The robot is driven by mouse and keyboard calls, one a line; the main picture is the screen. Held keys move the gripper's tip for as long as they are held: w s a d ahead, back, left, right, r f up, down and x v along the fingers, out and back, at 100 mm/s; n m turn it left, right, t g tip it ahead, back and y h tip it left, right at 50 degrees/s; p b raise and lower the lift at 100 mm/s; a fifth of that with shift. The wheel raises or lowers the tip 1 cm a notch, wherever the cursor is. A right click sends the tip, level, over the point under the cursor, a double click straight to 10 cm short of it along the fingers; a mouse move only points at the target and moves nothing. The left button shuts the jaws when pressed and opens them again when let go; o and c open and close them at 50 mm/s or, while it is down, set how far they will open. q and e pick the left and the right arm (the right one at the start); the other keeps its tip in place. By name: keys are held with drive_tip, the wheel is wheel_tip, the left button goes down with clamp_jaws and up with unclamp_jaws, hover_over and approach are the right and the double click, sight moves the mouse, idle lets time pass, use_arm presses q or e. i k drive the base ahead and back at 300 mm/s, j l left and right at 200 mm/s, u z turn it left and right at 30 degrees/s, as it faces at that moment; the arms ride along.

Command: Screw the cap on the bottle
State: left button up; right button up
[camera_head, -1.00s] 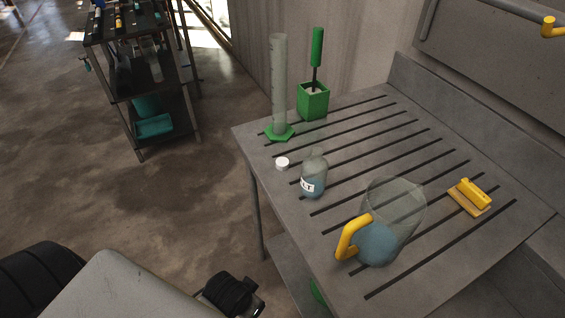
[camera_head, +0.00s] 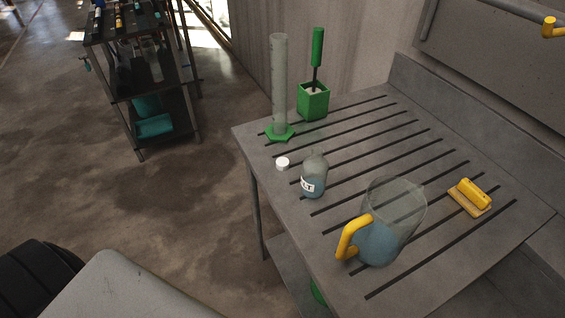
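The clear bottle (camera_head: 314,178) stands upright on the slotted grey table, with bluish liquid inside and a white label. No cap shows on its neck. A small white cap (camera_head: 282,163) lies on the table just left of the bottle, near the left edge, apart from it. Neither of my grippers shows in the head view.
A clear jug (camera_head: 398,210) with a yellow handle stands in front of the bottle. Behind are a tall cylinder (camera_head: 279,85) on a green base and a green brush holder (camera_head: 313,101). A yellow brush (camera_head: 470,196) lies right. A dark shelf (camera_head: 150,90) stands back left.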

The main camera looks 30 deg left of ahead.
sight(315, 167)
drive_tip(key=z, duration=0.35)
drive_tip(key=k+j+z, duration=0.1)
drive_tip(key=j+z, duration=0.15)
drive_tip(key=j, duration=0.2)
drive_tip(key=k+j+z, duration=0.1)
drive_tip(key=j+z, duration=0.2)
drive_tip(key=k+j+z, duration=0.25)
drive_tip(key=j, duration=0.25)
drive_tip(key=k+j, duration=0.15)
drive_tip(key=j, duration=0.15)
drive_tip(key=k+j, duration=0.1)
drive_tip(key=j, duration=0.2)
drive_tip(key=k+j, duration=0.15)
drive_tip(key=j, duration=0.15)
drive_tip(key=z, duration=0.05)
